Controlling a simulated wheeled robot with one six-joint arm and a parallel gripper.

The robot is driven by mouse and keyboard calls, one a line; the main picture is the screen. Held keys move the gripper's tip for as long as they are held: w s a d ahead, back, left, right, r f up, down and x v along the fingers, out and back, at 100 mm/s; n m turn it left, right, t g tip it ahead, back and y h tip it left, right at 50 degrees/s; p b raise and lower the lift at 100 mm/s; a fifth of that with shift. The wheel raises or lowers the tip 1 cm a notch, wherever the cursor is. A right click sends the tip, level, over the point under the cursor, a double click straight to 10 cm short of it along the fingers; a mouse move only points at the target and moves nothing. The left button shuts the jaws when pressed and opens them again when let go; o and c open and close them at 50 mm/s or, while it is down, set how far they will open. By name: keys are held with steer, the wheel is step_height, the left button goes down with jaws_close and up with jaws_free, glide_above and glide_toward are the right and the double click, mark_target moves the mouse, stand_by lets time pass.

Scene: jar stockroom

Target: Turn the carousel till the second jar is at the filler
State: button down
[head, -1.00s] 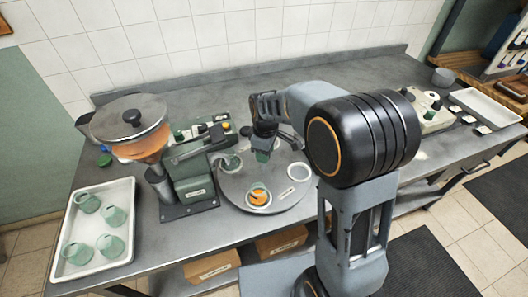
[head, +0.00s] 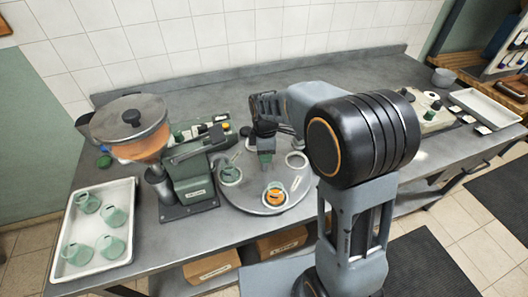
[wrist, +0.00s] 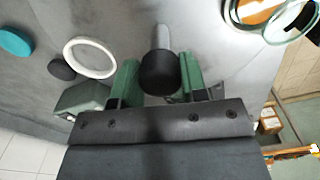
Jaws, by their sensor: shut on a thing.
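The carousel (head: 250,205) is a round grey turntable on the bench. A jar with orange contents (head: 275,196) stands at its front. A pale green, apparently empty jar (head: 230,175) is at its left, close beside the green filler (head: 190,178); whether it is exactly under the outlet I cannot tell. A white ring (head: 296,160) at the back right holds no jar; it also shows in the wrist view (wrist: 90,40). My gripper (head: 265,158) is over the back of the disc. In the wrist view its green fingers are shut on a black knob (wrist: 160,75) on a grey stem.
A white tray (head: 63,262) with several green jars lies at the left. The hopper (head: 133,125) with orange contents rises beside the filler. A control box (head: 428,118) and another white tray (head: 490,107) are at the right. Free bench lies behind the carousel.

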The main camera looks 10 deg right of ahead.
steer(key=shift+n, duration=0.3)
stand_by(0.5)
steer(key=c, duration=0.7)
jaws_free()
steer(key=shift+o, duration=0.2)
step_height(320, 180, up, 14)
steer(key=shift+f, duration=0.1)
